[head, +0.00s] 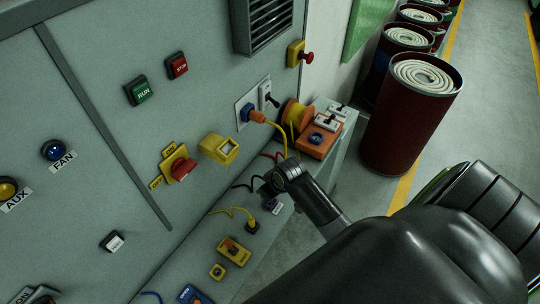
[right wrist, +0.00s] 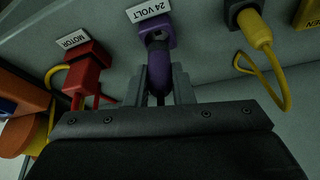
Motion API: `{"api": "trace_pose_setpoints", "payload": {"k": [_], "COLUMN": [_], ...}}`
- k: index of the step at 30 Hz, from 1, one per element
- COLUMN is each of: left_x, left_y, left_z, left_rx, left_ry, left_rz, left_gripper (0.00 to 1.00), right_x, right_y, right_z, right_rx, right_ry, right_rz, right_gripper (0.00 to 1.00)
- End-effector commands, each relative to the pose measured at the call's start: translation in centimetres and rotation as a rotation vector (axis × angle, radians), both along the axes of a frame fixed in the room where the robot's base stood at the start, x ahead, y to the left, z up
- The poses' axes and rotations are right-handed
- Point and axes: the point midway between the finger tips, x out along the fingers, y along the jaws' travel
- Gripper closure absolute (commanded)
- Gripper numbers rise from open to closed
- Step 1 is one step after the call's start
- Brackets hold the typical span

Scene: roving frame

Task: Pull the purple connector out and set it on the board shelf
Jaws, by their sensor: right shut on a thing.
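The purple connector (right wrist: 158,72) is in the right wrist view, below a purple socket (right wrist: 165,28) labelled "24 VOLT". Its upper end meets the socket; how deep it sits I cannot tell. My right gripper (right wrist: 162,80) is shut on it, one grey finger on each side. In the head view my right gripper (head: 274,186) reaches the grey ledge (head: 292,222) along the panel's foot and hides most of the connector. My left gripper is not in view.
A red connector (right wrist: 88,72) labelled "MOTOR" and a yellow connector (right wrist: 256,30) with a looped cable flank the purple one. An orange box (head: 318,138) and cable spool (head: 295,115) stand at the ledge's far end. Red hose drums (head: 410,125) line the floor beyond.

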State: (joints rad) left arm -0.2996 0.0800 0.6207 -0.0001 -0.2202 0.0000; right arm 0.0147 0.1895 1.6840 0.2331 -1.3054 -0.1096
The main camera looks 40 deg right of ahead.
Motion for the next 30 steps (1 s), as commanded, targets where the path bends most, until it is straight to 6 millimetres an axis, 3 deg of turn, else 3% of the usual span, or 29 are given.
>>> {"api": "trace_pose_setpoints", "payload": {"k": [15, 30], "left_x": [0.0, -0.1], "left_y": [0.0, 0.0], "left_z": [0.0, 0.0], "left_rx": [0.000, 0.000], "left_ry": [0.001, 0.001], "left_rz": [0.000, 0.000], "left_gripper": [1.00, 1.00], "right_x": [0.0, 0.0], "right_y": [0.0, 0.0], "right_z": [1.9, 2.0], "right_rx": [0.001, 0.000], "right_ry": [-0.001, 0.000], "right_rz": [-0.001, 0.000], "right_gripper": [1.00, 1.00]}}
